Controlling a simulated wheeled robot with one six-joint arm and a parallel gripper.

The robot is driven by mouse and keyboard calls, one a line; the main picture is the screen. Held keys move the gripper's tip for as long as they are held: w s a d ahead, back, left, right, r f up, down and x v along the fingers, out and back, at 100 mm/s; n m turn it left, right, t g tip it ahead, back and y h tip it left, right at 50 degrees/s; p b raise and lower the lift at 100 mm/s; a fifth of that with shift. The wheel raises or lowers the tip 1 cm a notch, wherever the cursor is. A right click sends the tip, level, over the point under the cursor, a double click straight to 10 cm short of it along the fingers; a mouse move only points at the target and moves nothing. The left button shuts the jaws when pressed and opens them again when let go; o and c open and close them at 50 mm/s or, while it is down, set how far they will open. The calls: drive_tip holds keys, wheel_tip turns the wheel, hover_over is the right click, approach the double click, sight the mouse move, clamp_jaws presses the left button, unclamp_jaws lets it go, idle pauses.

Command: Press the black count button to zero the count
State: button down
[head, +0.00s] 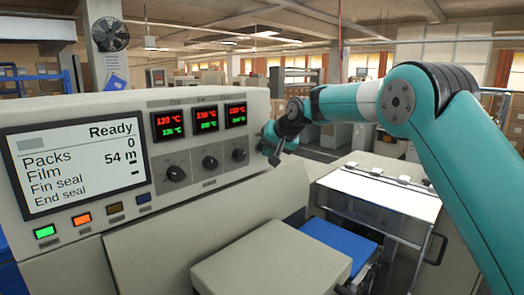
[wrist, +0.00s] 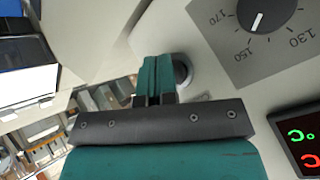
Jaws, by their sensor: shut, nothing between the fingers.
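My gripper (head: 272,155) is at the right end of the control panel (head: 255,118) in the head view. In the wrist view my gripper (wrist: 156,62) has its teal fingers together and empty. Just beside the fingertips is a round, grey-rimmed button (wrist: 183,72) on the panel face. The fingers hide part of it, and I cannot tell whether they touch it. In the head view my gripper hides that spot. The screen (head: 75,160) reads "Ready", Packs 0 and Film 54 m.
A black dial (wrist: 266,12) and a lit temperature display (wrist: 302,145) are close by on the panel. Three dials (head: 210,163) sit under three displays (head: 205,119). Coloured square buttons (head: 83,220) line the screen's bottom. A clear-covered unit (head: 380,190) stands at right.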

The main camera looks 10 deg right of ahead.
drive_tip(key=shift+s+d, duration=0.25)
drive_tip(key=shift+s, duration=0.15)
drive_tip(key=shift+d+f+b, duration=0.1)
drive_tip(key=shift+b, duration=0.25)
drive_tip(key=shift+s+d+b, duration=0.45)
drive_tip(key=shift+s+b, duration=0.15)
drive_tip(key=shift+s, duration=0.1)
drive_tip(key=shift+s+d+b, duration=0.4)
drive_tip(key=shift+s+b, duration=0.2)
drive_tip(key=shift+s, duration=0.05)
drive_tip(key=shift+s+d+b, duration=0.45)
drive_tip(key=shift+s+b, duration=0.15)
drive_tip(key=shift+s, duration=0.1)
drive_tip(key=s+a+f+n+g+b, duration=0.1)
drive_tip(key=s+f, duration=0.4)
drive_tip(key=s, duration=1)
drive_tip(key=s+a+f+n+g+b, duration=0.2)
drive_tip(key=s+f+n+g+b, duration=0.2)
drive_tip(key=s, duration=1.1)
drive_tip(key=s+a+f+n+g+b, duration=0.2)
drive_tip(key=s+f, duration=0.5)
drive_tip(key=s, duration=0.8)
drive_tip(key=shift+n+g, duration=0.5)
drive_tip(key=shift+n, duration=0.4)
